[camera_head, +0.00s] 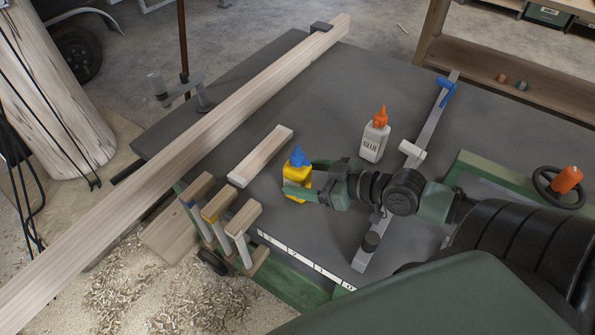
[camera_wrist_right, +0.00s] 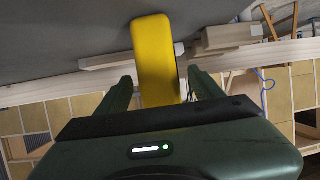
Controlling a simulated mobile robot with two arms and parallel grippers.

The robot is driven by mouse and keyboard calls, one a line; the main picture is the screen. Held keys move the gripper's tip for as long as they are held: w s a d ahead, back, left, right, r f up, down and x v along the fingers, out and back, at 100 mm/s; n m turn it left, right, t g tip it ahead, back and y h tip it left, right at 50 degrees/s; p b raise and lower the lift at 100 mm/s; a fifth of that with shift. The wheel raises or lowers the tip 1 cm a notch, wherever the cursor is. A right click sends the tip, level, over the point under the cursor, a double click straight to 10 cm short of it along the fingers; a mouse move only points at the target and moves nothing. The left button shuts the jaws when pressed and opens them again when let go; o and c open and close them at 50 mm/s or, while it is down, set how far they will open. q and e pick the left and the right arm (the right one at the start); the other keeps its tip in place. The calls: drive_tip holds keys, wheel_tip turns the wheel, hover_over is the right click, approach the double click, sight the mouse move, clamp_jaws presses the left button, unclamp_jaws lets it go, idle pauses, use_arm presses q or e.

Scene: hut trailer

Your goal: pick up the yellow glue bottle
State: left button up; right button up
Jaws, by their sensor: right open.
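The yellow glue bottle (camera_head: 293,176) with a blue cap stands upright on the dark table top near its front edge. My right gripper (camera_head: 305,183) reaches it from the right, at the bottle's height, and partly covers it in the head view. In the right wrist view the yellow bottle (camera_wrist_right: 155,62) shows between the two open green fingers of the gripper (camera_wrist_right: 158,88), with a visible gap on each side. The fingers do not press on it. The left gripper is not in view.
A white glue bottle (camera_head: 374,140) with an orange cap stands behind my right wrist. A short wood block (camera_head: 261,156) lies left of the yellow bottle. A long beam (camera_head: 200,148) crosses the table's left side. Wooden-handled tools (camera_head: 222,207) hang at the front edge. A metal clamp bar (camera_head: 437,112) lies to the right.

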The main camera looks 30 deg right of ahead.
sight(287, 173)
drive_tip(key=x, duration=0.3)
drive_tip(key=shift+w+r, duration=0.3)
drive_tip(key=shift+w+a+f+p, duration=0.3)
drive_tip(key=shift+w+a+f, duration=0.05)
drive_tip(key=shift+w, duration=0.1)
drive_tip(key=shift+r, duration=0.1)
clamp_jaws()
